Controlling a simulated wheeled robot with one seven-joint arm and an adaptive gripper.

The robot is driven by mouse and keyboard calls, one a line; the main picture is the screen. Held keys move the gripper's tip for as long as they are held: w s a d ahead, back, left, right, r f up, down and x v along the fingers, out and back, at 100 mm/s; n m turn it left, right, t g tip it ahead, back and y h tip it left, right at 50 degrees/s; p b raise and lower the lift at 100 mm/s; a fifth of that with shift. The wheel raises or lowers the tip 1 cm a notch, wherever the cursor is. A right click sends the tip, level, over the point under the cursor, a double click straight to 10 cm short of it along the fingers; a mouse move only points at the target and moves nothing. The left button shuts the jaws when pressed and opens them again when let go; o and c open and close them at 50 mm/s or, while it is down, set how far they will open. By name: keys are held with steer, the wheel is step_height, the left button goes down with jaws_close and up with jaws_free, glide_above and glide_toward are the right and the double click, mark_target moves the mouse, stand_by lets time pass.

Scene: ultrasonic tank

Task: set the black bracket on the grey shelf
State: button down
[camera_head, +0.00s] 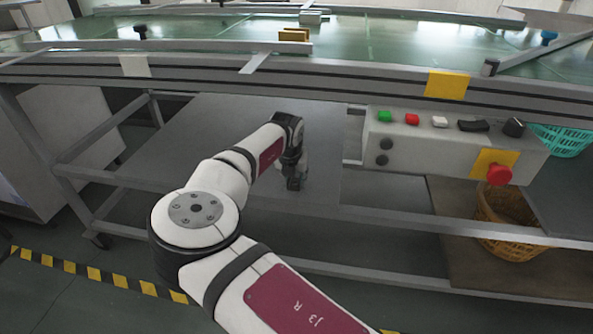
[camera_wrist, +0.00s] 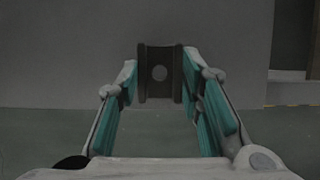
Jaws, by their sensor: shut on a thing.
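The black bracket (camera_wrist: 147,87) is a dark block with a round hole in its middle. It shows upright between the teal-padded fingers of my gripper (camera_wrist: 160,76) in the wrist view, and the gripper is shut on it. In the head view my gripper (camera_head: 294,182) points down over the right part of the grey shelf (camera_head: 185,140), under the line's front rail. The bracket cannot be told apart from the dark gripper there. Whether it touches the shelf cannot be told.
A control box (camera_head: 440,140) with buttons and a red stop knob (camera_head: 499,175) hangs right of my gripper. A wicker basket (camera_head: 505,222) and a teal basket (camera_head: 562,140) are farther right. The rail (camera_head: 300,75) runs above the shelf. The shelf's left part is bare.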

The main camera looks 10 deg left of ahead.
steer(key=shift+w, duration=1)
steer(key=w, duration=0.2)
steer(key=w+b, duration=0.1)
steer(key=shift+w+d, duration=0.2)
steer(key=shift+w, duration=0.15)
steer(key=shift+w+a+f, duration=0.1)
steer(key=shift+f, duration=0.25)
steer(key=shift+f+b, duration=0.3)
steer(key=shift+f, duration=0.05)
steer(key=c, duration=1.1)
jaws_free()
steer(key=shift+f, duration=0.15)
